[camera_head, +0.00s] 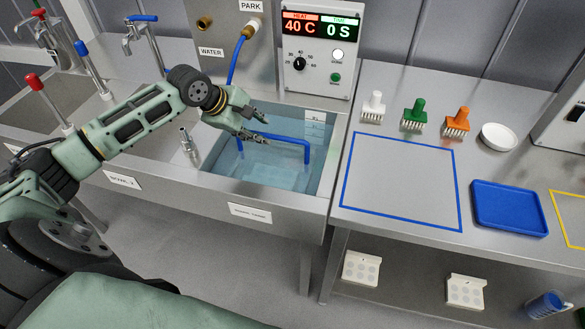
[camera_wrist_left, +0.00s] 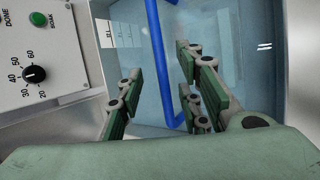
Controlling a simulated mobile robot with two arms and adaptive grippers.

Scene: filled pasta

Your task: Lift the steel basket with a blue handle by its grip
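The steel basket's blue handle (camera_head: 285,139) rises as a bent bar over the water-filled tank (camera_head: 325,172). The basket body under the water is too faint to make out clearly. My left gripper (camera_head: 264,128) is over the tank at the handle's left part, with its fingers apart. In the left wrist view the blue handle (camera_wrist_left: 157,50) runs between the open fingers of my left gripper (camera_wrist_left: 158,92). I cannot tell whether the fingers are level with the bar or above it; neither is closed on it. My right gripper is not in view.
A control box (camera_head: 320,48) reading 40 C and 0 S stands behind the tank. A blue tap (camera_head: 150,40) and a small steel nozzle (camera_head: 188,140) are left. On the right table are several brushes (camera_head: 414,115), a white dish (camera_head: 498,136) and a blue tray (camera_head: 510,207).

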